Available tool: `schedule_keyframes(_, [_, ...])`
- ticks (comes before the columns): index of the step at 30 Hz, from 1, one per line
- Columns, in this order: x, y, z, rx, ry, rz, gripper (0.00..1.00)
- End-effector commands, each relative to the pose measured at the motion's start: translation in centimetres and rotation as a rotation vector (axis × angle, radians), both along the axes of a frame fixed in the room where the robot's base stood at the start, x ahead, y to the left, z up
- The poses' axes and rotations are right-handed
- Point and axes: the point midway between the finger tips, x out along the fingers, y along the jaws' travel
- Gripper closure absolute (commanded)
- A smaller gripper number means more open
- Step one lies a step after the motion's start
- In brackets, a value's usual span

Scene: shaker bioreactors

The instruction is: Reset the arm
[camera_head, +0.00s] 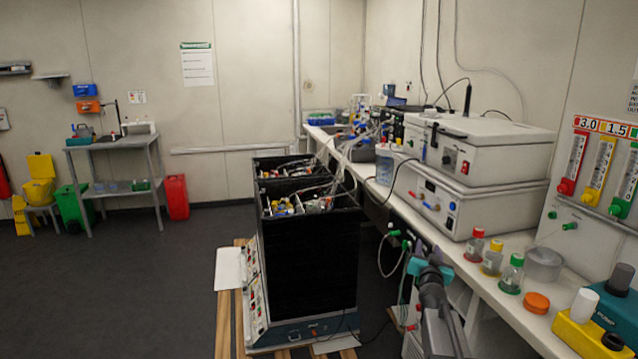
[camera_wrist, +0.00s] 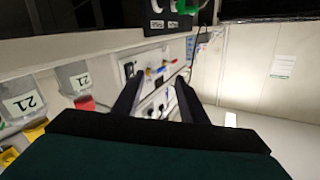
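My gripper (camera_wrist: 157,88) shows in the wrist view as two dark fingers standing apart, with nothing held between them. In the head view, my grey arm (camera_head: 437,315) rises at the lower middle right, in front of the bench edge. A teal part (camera_head: 430,268) at its upper end is in view there, but the fingertips cannot be made out. Beyond the fingers, the wrist view shows a white panel with small coloured knobs (camera_wrist: 158,70).
The white bench (camera_head: 500,300) holds stacked white devices (camera_head: 480,150), bottles with red, yellow and green caps (camera_head: 492,258), and an orange lid (camera_head: 536,303). A tall black bioreactor cabinet (camera_head: 308,260) stands left of the arm. Open floor (camera_head: 150,270) lies farther left.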

Motion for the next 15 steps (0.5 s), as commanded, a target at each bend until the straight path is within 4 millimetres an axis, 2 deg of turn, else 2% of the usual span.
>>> schedule_keyframes(3, [-1.1,4.0,-4.1,0.01,0.117,0.1,0.61])
schedule_keyframes(8, [-3.2,8.6,-9.7,0.026,0.288,0.214,0.61])
schedule_keyframes(15, [-8.6,14.2,-17.8,0.044,0.567,0.348,0.61])
